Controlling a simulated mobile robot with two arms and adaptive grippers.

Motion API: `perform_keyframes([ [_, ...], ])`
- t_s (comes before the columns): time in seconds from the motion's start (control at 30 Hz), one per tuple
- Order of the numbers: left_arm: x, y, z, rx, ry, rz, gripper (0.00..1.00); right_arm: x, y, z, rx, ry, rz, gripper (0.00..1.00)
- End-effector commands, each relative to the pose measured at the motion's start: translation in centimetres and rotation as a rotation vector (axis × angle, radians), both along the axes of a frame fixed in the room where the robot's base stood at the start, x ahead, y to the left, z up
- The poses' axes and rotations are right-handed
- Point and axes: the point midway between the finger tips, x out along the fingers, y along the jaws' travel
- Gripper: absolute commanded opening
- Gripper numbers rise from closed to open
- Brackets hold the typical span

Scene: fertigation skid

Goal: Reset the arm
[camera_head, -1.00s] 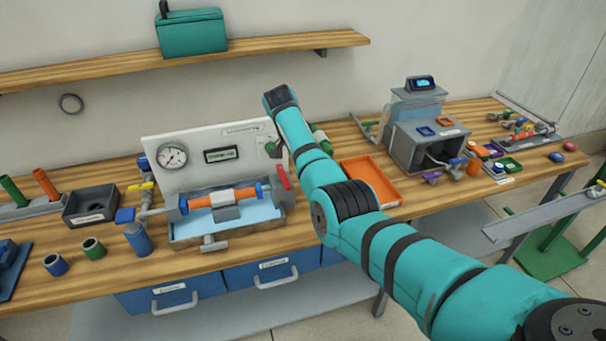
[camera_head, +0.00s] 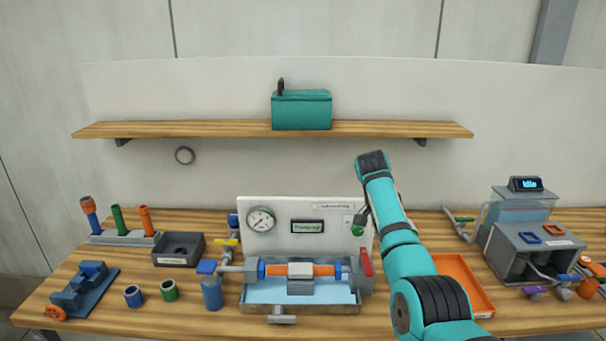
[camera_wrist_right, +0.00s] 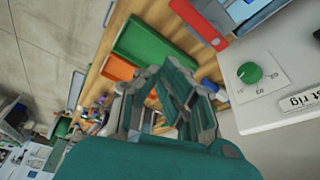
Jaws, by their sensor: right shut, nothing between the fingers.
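My right arm comes in from the lower right in the head view, its upper links rising in front of the bench. My right gripper (camera_wrist_right: 172,100) shows in the right wrist view, its fingers together with nothing between them. It is beside the white test rig panel (camera_head: 280,243), apart from the panel's green knob (camera_wrist_right: 250,73). In the head view the gripper is mostly hidden by the arm and too small to make out. My left gripper is in neither current view.
The rig's tray (camera_head: 258,308) holds an orange pipe assembly (camera_head: 325,270). An orange tray (camera_head: 470,280) lies behind my arm. A grey machine (camera_head: 535,245) stands at the right, and a dark bin (camera_head: 180,247) and small cups at the left. A shelf (camera_head: 220,130) runs above.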

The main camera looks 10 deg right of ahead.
Motion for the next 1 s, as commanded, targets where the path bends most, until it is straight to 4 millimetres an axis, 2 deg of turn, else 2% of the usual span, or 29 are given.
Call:
perform_keyframes([
  [0.13, -0.1, 0.0, 0.0, 0.000, 0.001, 0.000, 0.40, -1.6, -0.4, -4.8, -0.004, 0.021, 0.083, 0.00],
  [0.27, -0.1, 0.0, 0.0, 0.000, 0.001, 0.000, 0.40, -4.6, -0.6, -10.6, -0.016, 0.041, 0.230, 0.00],
  [0.4, -0.1, 0.0, 0.0, 0.000, 0.001, 0.000, 0.40, -9.3, -0.2, -16.1, -0.032, 0.064, 0.421, 0.00],
  [0.47, -0.1, 0.0, 0.0, 0.000, 0.001, 0.000, 0.40, -11.7, 0.2, -18.1, -0.039, 0.073, 0.509, 0.00],
  [0.6, -0.1, 0.0, 0.0, 0.000, 0.001, 0.000, 0.40, -18.0, 1.7, -21.6, -0.050, 0.092, 0.725, 0.00],
  [0.7, -0.1, 0.0, 0.0, 0.000, 0.001, 0.000, 0.40, -23.1, 3.3, -23.2, -0.051, 0.103, 0.888, 0.00],
  [0.8, -0.1, 0.0, 0.0, 0.000, 0.001, 0.000, 0.40, -27.9, 5.0, -23.6, -0.049, 0.104, 1.045, 0.00],
  [0.9, -0.1, 0.0, 0.0, 0.000, 0.001, 0.000, 0.40, -31.6, 6.3, -23.4, -0.046, 0.100, 1.163, 0.00],
  [1.0, -0.1, 0.0, 0.0, 0.000, 0.001, 0.000, 0.40, -34.4, 7.5, -22.9, -0.039, 0.093, 1.255, 0.00],
])
